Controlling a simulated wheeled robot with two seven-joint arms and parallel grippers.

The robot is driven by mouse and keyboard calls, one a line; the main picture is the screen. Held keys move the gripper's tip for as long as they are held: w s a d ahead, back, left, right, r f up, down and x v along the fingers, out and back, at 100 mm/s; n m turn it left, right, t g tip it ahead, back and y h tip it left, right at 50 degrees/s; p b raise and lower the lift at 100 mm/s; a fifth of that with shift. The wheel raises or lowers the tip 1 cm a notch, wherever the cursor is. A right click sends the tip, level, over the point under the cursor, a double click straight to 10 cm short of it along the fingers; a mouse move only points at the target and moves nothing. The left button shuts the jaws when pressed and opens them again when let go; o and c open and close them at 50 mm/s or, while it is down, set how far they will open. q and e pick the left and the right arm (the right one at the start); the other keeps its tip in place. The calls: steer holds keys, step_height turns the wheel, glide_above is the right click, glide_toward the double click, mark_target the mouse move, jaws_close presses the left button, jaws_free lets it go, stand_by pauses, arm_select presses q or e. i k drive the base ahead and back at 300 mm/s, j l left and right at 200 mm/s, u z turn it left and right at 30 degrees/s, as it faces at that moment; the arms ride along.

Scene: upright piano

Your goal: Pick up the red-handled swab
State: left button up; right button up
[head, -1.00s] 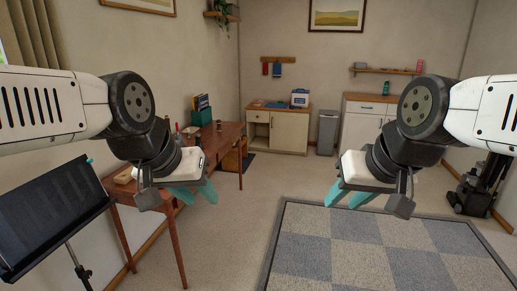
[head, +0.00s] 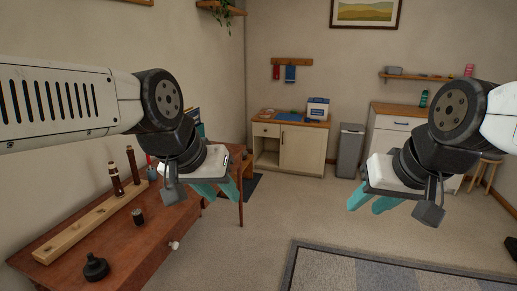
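A thin red upright piece (head: 149,158), possibly the swab's handle, shows at the back of the wooden table (head: 205,238), beside a small blue-grey holder (head: 152,173). It is small and partly hidden behind my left arm, so I cannot tell for sure. My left gripper (head: 219,196) has teal fingers, spread apart and empty, hanging in front of the table's right end. My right gripper (head: 368,205) is also open and empty, over the open floor to the right. Neither gripper touches anything.
On the table are a long wooden block (head: 92,222) with dark brown upright pieces, a small dark cup (head: 138,217) and a black object (head: 95,267). A cabinet (head: 301,148) and grey bin (head: 350,150) stand at the back. Floor and rug (head: 390,275) are clear.

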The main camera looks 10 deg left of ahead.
mark_target(148, 157)
steer(key=i+u, duration=0.4)
steer(key=i+l+u, duration=0.2)
steer(key=i+u, duration=0.2)
steer(key=i, duration=0.25)
steer(key=i+u, duration=0.45)
steer(key=i+l+u, duration=0.1)
steer(key=i+u, duration=0.15)
steer(key=u, duration=0.2)
steer(key=i+l+z, duration=0.1)
steer(key=i+l, duration=0.2)
steer(key=l, duration=0.2)
steer(key=i+l+z, duration=0.15)
steer(key=i+l, duration=0.2)
steer(key=l, duration=0.1)
